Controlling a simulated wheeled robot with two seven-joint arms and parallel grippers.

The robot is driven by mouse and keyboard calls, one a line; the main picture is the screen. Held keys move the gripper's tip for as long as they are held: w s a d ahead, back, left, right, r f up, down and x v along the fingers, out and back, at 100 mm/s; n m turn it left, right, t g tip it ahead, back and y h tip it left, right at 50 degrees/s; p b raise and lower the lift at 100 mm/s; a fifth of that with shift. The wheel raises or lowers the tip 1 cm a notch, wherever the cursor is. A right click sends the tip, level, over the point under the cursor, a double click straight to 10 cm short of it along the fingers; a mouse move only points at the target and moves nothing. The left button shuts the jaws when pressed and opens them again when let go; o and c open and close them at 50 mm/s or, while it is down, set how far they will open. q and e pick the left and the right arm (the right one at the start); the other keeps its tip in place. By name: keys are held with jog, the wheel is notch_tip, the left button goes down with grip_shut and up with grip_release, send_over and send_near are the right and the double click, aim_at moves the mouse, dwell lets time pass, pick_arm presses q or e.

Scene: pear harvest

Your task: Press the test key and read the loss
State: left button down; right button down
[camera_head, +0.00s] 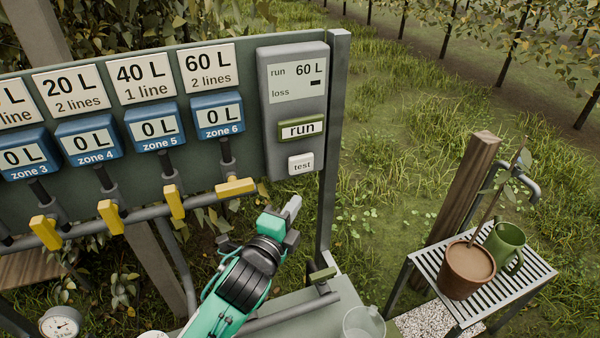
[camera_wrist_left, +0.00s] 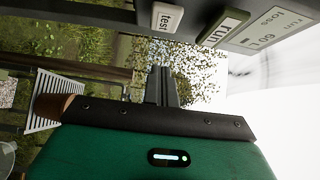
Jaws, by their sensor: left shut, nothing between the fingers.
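The grey control box (camera_head: 263,110) is fixed at the right end of the board. Its display (camera_head: 297,84) reads "run 60 L" and "loss" with only a short dark dash. Below are the green-framed run key (camera_head: 301,129) and the white test key (camera_head: 301,164). My left gripper (camera_head: 292,207) is shut and empty, below the test key and apart from it. In the left wrist view the shut fingers (camera_wrist_left: 162,86) point forward, with the test key (camera_wrist_left: 165,19) above them. My right gripper is not in view.
Blue zone meters (camera_head: 219,114) read 0 L, above yellow valve handles (camera_head: 235,188); the zone 6 handle lies sideways beside my left gripper. A post (camera_head: 331,150) edges the board.

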pick_arm(q)
jog(key=p, duration=0.2)
send_near(307, 165)
jog(key=w+d, duration=0.1)
jog(key=d, duration=0.3)
jog(key=w+p, duration=0.1)
jog(key=w+a, duration=0.1)
jog(key=w, duration=0.1)
jog(key=shift+w+a+r+p, duration=0.1)
jog(key=shift+w+p, duration=0.05)
jog(key=shift+p, duration=0.25)
jog(key=shift+w+a, duration=0.25)
jog(key=shift+w, duration=0.25)
